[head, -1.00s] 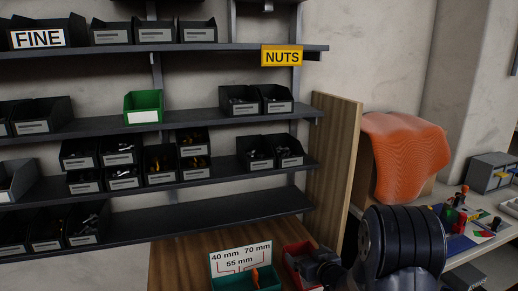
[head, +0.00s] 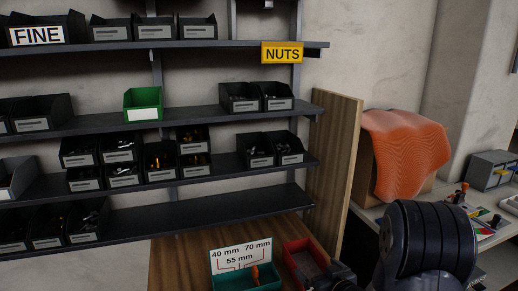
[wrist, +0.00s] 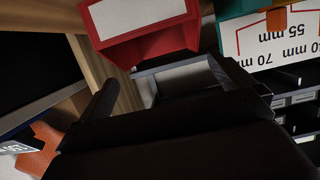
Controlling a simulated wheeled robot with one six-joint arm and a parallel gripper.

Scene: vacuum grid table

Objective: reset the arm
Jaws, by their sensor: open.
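My arm (head: 425,245) stands at the bottom right of the head view, a dark ribbed link over the bench side. My gripper (head: 335,275) is at the bottom edge there, just below the red bin (head: 304,260), and is partly cut off. In the wrist view my gripper (wrist: 160,102) shows as dark finger shapes. It is open, and I see nothing held between the fingers. The red bin (wrist: 140,32) is close by in the wrist view, apart from the fingers as far as I can tell.
A teal bin (head: 245,280) with a millimetre sign (head: 241,254) stands beside the red bin. A wooden side panel (head: 335,165) rises behind them. Shelves (head: 200,220) with dark bins and one green bin (head: 143,103) fill the left. An orange cover (head: 405,150) hangs at right.

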